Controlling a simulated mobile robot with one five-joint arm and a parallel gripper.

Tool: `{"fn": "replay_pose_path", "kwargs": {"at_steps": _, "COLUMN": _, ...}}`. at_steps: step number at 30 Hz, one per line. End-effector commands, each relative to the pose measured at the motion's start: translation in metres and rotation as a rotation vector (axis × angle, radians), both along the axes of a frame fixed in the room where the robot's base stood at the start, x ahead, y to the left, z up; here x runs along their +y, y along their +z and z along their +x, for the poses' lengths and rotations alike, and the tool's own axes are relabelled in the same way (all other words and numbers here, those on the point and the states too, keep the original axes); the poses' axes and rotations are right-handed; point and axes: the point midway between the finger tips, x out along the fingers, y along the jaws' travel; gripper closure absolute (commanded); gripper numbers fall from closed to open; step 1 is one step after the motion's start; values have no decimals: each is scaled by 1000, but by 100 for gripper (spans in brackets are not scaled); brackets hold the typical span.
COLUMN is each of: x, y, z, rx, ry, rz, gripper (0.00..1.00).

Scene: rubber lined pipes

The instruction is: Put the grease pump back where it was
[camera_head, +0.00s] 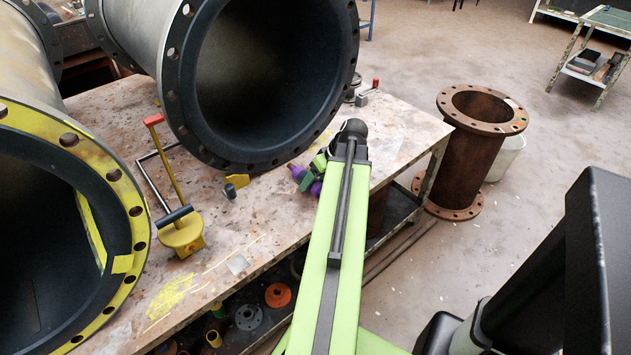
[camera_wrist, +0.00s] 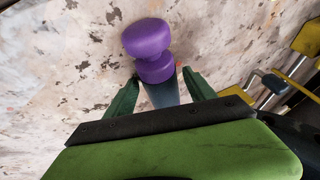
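A purple-ended tool with a grey-blue shaft (camera_wrist: 163,93) lies or stands over the worktable. In the wrist view it is between the two dark green fingers of my gripper (camera_wrist: 160,76), with gaps on both sides, so my gripper is open around it. In the head view purple parts of it (camera_head: 297,172) show beside my gripper (camera_head: 308,178), partly hidden. A yellow hand pump with a red-topped lever (camera_head: 183,235) stands on the table to the left; yellow and grey parts of it (camera_wrist: 290,85) show at the right of the wrist view. Which one is the grease pump is not clear.
Large black-lined flanged pipes (camera_head: 178,90) lie on the worktable (camera_head: 225,240), one with a yellow flange (camera_head: 125,200). A small grey and yellow piece (camera_head: 236,182) is left of my gripper. A rusty pipe (camera_head: 474,150) stands on the floor at right. The floor beyond is mostly clear.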

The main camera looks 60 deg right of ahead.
Motion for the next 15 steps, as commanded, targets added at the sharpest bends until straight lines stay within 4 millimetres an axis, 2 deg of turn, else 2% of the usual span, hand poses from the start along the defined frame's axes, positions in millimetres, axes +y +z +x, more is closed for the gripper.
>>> {"fn": "replay_pose_path", "kwargs": {"at_steps": 10, "x": 0, "y": 4, "z": 0, "rx": 0, "ry": 0, "rz": 0, "gripper": 33}}
{"fn": "replay_pose_path", "kwargs": {"at_steps": 15, "x": -3, "y": 33, "z": -11, "rx": 0, "ry": -2, "rz": -1, "gripper": 33}}
